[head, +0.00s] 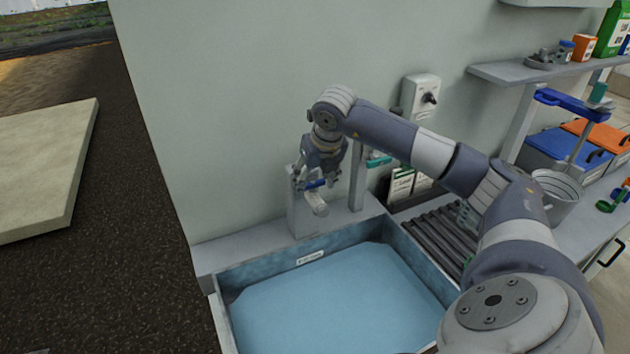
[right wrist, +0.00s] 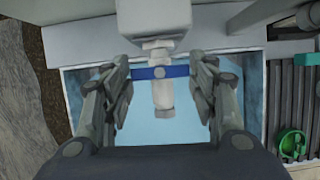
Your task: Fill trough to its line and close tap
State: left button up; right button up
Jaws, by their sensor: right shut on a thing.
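The tap (head: 319,205) stands on a grey post at the trough's back edge, with a blue cross handle (head: 315,184). My right gripper (head: 318,180) is at the handle and shut on it. In the right wrist view, the blue handle (right wrist: 148,72) lies crosswise between the two fingers, above the pale spout (right wrist: 162,98). The grey trough (head: 222,313) holds light blue water (head: 335,305). A white label (head: 310,257) is on its back inner wall, above the water. No stream shows clearly under the spout. My left gripper is out of view.
Right of the trough are a dark ribbed rack (head: 440,236) and a metal bucket (head: 560,195). A wall box (head: 421,95) and a shelf (head: 500,72) are behind my right arm. A pale slab (head: 45,165) lies on the dark ground at left.

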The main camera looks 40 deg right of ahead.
jog(key=o, duration=1.1)
jog(key=shift+c, duration=0.2)
jog(key=v, duration=1.2)
